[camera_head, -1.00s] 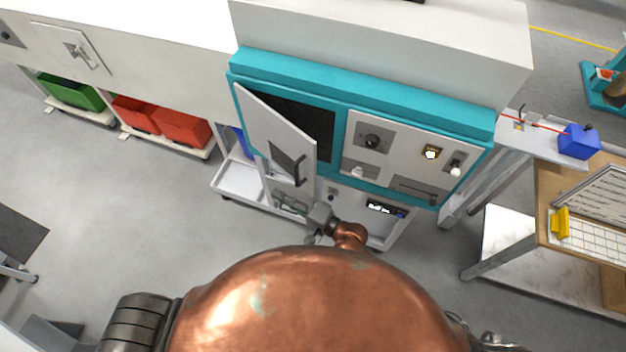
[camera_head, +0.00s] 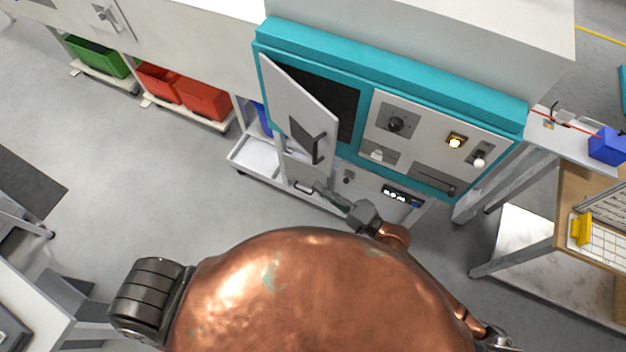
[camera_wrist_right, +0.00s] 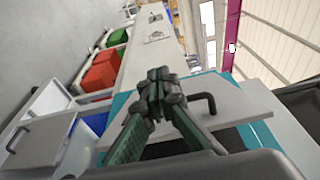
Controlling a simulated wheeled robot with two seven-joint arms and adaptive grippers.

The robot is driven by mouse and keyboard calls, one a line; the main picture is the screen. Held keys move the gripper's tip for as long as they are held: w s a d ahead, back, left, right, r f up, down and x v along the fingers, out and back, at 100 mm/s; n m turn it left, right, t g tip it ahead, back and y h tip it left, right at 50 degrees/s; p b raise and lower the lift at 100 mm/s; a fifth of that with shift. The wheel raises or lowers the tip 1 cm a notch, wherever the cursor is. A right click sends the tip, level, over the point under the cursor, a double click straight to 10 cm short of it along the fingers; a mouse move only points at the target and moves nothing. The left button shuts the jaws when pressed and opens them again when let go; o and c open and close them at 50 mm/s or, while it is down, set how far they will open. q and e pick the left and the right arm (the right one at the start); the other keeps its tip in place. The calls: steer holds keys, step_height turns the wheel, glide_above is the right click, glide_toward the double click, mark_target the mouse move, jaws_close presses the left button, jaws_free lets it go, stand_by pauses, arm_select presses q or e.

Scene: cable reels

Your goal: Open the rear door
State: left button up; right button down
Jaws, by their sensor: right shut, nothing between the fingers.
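In the right wrist view a black handle (camera_wrist_right: 207,103) on a white panel shows just right of the fingers. My right gripper (camera_head: 318,190) is below the door's lower end in the head view. Its fingers (camera_wrist_right: 157,78) are together and empty in the wrist view, apart from that handle as far as I can tell. My left gripper is not in view.
A second light panel with a dark handle (camera_wrist_right: 18,138) shows at left in the wrist view. Red bins (camera_head: 203,98) and a green bin (camera_head: 97,57) sit on low carts. A workbench (camera_head: 570,190) stands at right. The grey floor at left is open.

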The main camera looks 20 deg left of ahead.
steer(key=shift+s+d, duration=0.1)
steer(key=shift+d, duration=0.2)
